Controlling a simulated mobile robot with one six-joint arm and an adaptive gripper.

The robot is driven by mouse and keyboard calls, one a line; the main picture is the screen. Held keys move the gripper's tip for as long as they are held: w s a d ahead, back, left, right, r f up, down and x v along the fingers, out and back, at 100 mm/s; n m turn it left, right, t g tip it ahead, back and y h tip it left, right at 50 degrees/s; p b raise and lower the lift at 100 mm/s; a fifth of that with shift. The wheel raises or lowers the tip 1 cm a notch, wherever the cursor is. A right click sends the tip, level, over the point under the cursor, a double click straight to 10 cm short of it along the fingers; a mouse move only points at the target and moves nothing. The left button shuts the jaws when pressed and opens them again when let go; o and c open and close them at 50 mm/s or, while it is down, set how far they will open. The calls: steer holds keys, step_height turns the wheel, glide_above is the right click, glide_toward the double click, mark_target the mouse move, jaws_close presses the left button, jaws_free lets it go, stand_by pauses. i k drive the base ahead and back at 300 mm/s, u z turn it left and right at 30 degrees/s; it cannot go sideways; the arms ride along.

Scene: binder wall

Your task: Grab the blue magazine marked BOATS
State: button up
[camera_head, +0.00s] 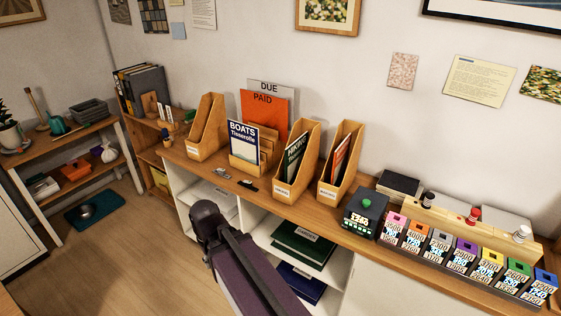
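The magazine marked BOATS (243,143) stands upright, its front facing out. It has a blue upper band with white lettering and a paler cover below. It sits at the front of a low wooden rack (242,165) on the long counter, and the rack hides its lower edge. My gripper is not in view, so its fingers and its distance from the magazine cannot be told.
An orange PAID sheet (264,112) and a grey DUE sheet (270,87) stand behind the magazine. Wooden file holders flank it, one at left (208,128) and others at right (297,160). Small dark items (247,186) lie in front. A dark purple arm-like part rises in the foreground.

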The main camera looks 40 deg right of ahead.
mark_target(244, 138)
steer(key=u, duration=0.6)
steer(key=i, duration=3.45)
